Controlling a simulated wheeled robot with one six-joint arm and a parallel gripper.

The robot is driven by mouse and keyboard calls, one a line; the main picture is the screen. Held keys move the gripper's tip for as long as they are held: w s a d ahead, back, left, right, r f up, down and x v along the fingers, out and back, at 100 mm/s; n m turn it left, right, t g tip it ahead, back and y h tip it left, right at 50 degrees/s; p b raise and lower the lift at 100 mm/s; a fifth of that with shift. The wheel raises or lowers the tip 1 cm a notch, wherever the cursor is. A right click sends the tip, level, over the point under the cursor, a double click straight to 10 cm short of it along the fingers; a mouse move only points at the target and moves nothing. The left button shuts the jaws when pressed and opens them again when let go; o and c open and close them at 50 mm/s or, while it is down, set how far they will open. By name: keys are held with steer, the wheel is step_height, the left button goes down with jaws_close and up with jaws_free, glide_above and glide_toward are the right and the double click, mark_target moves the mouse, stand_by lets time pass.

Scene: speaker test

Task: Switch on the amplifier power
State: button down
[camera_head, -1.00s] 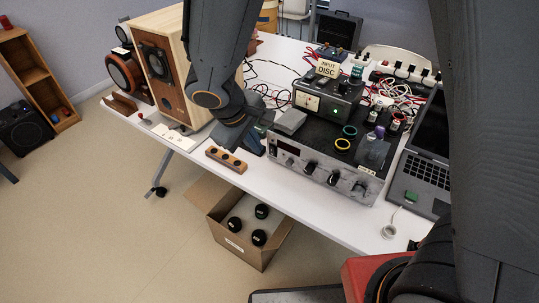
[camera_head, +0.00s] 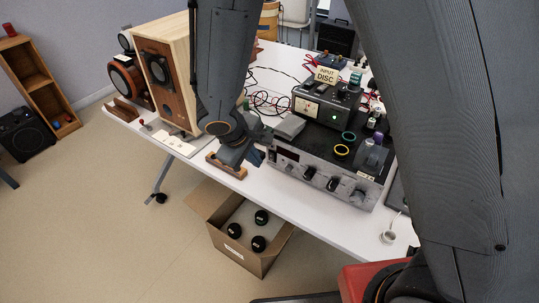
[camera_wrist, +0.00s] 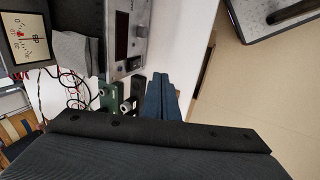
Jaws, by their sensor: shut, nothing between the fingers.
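The amplifier (camera_head: 318,179) is a wide unit with a silver front panel, several knobs and a black top, on the white table in the head view. My gripper (camera_head: 257,157) is at the left end of its front panel, its blue fingers closed and empty. In the wrist view the gripper (camera_wrist: 160,97) points toward the panel's end, just below a silver part of the amplifier (camera_wrist: 116,62) with a dark window and small controls. I cannot tell whether the fingers touch the panel. I cannot make out the power switch's position.
A wooden block (camera_head: 226,168) lies left of my gripper, partly behind my arm. A meter unit (camera_head: 322,107) with a green light stands on the amplifier. A wooden speaker (camera_head: 170,85) stands at left. A cardboard box (camera_head: 222,238) sits on the floor below the table edge.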

mark_target(272, 157)
steer(key=x, duration=0.4)
steer(key=shift+w+d+f, duration=0.1)
steer(key=shift+d+f, duration=0.05)
steer(key=shift+f, duration=0.05)
steer(key=shift+w+d+r+p, duration=0.2)
steer(key=shift+w+d+p, duration=0.15)
steer(key=shift+w+p, duration=0.1)
steer(key=shift+w+d+r+p, duration=0.2)
steer(key=shift+w+d+p, duration=0.15)
steer(key=shift+w, duration=0.1)
steer(key=shift+w+d+p, duration=0.3)
steer(key=shift+w+d, duration=0.05)
steer(key=shift+w, duration=0.2)
